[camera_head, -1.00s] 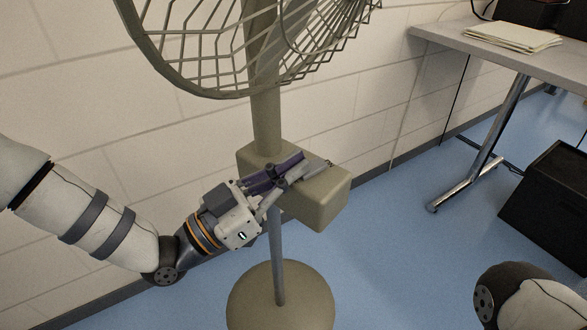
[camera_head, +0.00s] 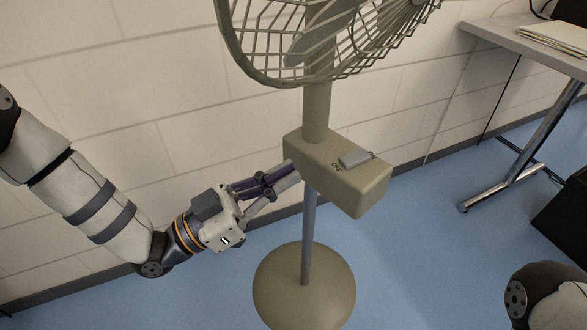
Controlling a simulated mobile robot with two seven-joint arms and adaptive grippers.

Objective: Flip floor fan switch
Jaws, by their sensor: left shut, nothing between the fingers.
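The floor fan (camera_head: 316,110) stands upright on a round base (camera_head: 304,290), with its caged head at the top of the view. Its olive control box (camera_head: 345,185) sits partway up the pole. A grey rocker switch (camera_head: 354,159) is on the box's top face, with small lettering at both ends; I cannot tell which way it is tilted. My left gripper (camera_head: 294,172) is shut and empty, its fingertips just left of the box, lower than the switch. I cannot tell whether they touch the box. My right gripper is out of view; only part of my right arm shows at the lower right.
A white block wall (camera_head: 150,100) runs behind the fan. A grey table (camera_head: 530,45) with papers (camera_head: 555,38) stands at the right on a metal leg (camera_head: 520,145). A black box (camera_head: 565,225) is on the floor beneath it. Blue floor (camera_head: 420,260) is clear right of the fan.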

